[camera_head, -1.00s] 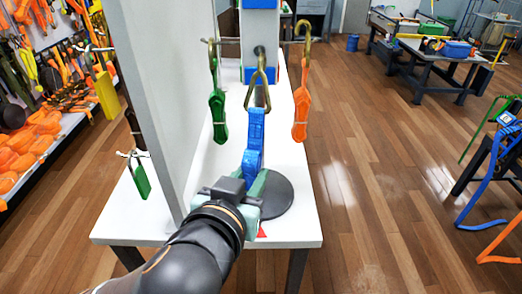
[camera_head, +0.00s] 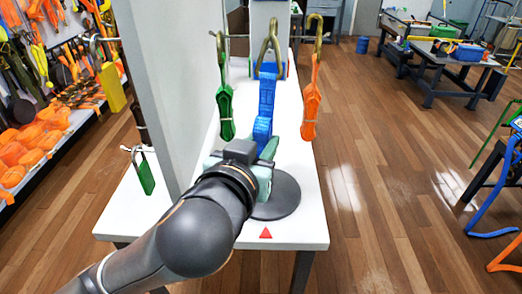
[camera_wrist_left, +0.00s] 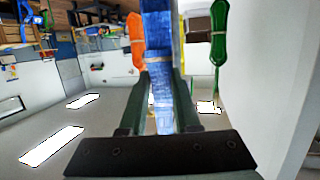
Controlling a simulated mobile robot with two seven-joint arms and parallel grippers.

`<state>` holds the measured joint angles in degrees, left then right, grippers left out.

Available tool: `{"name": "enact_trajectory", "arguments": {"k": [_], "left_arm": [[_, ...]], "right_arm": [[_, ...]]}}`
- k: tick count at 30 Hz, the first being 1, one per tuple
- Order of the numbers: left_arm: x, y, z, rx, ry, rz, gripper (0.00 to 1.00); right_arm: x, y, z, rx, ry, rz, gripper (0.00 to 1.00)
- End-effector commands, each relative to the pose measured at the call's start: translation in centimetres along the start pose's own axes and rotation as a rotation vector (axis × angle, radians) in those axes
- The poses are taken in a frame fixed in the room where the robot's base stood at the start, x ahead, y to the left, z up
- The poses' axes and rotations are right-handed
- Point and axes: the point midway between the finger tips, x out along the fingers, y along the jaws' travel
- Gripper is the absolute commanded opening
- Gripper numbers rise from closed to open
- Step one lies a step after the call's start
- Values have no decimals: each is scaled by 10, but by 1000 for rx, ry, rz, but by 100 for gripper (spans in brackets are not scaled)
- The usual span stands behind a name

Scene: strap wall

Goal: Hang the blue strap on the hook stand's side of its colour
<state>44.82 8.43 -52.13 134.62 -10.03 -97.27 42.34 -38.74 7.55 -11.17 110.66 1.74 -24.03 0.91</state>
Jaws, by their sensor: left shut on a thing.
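The blue strap (camera_head: 265,100) is upright in my left gripper (camera_head: 267,150), which is shut on its lower part. A brass triangular ring (camera_head: 268,48) tops the strap, level with the stand's hooks. The hook stand has a round dark base (camera_head: 278,197); its post is mostly hidden behind the strap and gripper. A green strap (camera_head: 226,112) hangs on its left side and an orange strap (camera_head: 311,97) on its right. I cannot tell whether the ring touches a hook. The left wrist view shows the blue strap (camera_wrist_left: 158,45) between the fingers. My right gripper is out of view.
A tall grey panel (camera_head: 170,90) stands close left of my arm on the white table (camera_head: 300,226). A red triangle (camera_head: 266,233) marks the table's front. Open floor lies to the right.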

Motion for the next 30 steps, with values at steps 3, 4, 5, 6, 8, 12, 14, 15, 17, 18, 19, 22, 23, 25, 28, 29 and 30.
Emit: {"name": "enact_trajectory", "arguments": {"k": [3,4,5,6,8,12,14,15,17,18,19,22,23,25,28,29,30], "left_arm": [[8,-2,-1,2,3,-2,0],[9,-3,-1,2,3,-2,0],[11,-3,-1,2,2,-2,0],[13,-4,-1,2,1,-2,0],[17,-5,-2,2,1,-2,0],[25,-7,-3,1,2,-2,0],[28,-8,-3,1,1,-2,0],[30,-8,-4,1,2,-1,0],[34,-9,-4,1,2,-2,0],[36,-10,-5,1,1,-2,0],[38,-11,-5,0,1,-2,0],[43,-12,-5,-1,0,-2,0],[45,-12,-4,-2,-1,-1,0],[48,-13,-2,-1,-1,-1,0],[52,-14,0,-1,0,0,0],[53,-14,0,-1,0,0,0],[54,-14,1,-1,-1,0,0]], "right_arm": [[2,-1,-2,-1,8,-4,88],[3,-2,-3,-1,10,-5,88],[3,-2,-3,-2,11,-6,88],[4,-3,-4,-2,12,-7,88],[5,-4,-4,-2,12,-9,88],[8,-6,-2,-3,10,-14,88],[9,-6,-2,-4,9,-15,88],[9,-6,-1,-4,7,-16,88],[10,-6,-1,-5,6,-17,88],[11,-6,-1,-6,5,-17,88],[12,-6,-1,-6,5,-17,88],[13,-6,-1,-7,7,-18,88],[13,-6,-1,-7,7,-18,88],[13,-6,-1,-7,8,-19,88],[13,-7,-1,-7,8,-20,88],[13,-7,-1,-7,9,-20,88],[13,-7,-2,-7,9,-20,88]]}}
